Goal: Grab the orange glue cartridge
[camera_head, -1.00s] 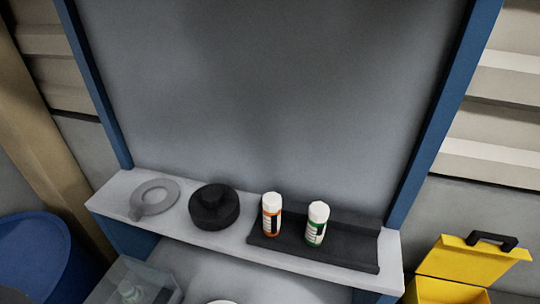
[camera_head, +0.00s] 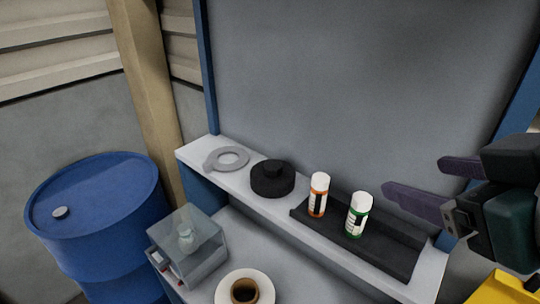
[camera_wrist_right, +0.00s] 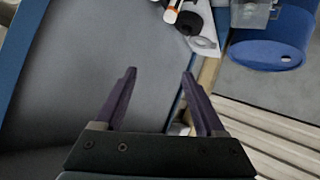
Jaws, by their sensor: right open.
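The orange glue cartridge (camera_head: 318,195), white-capped with an orange and black label, stands upright on a black tray (camera_head: 392,262) on the shelf. A similar green-labelled cartridge (camera_head: 357,215) stands just to its right on the same tray. My right gripper (camera_head: 412,184) is at the right of the head view, open and empty, apart from both cartridges. In the right wrist view its two fingers (camera_wrist_right: 157,82) are spread. At the top of that view a white cartridge with an orange band (camera_wrist_right: 172,10) is partly cut off. My left gripper is not in view.
A grey ring (camera_head: 230,156) and a black round reel-like part (camera_head: 272,180) lie on the shelf left of the cartridges. A clear box (camera_head: 188,250), a white reel (camera_head: 262,278) and a blue drum (camera_head: 95,200) are lower left. A grey panel rises behind the shelf.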

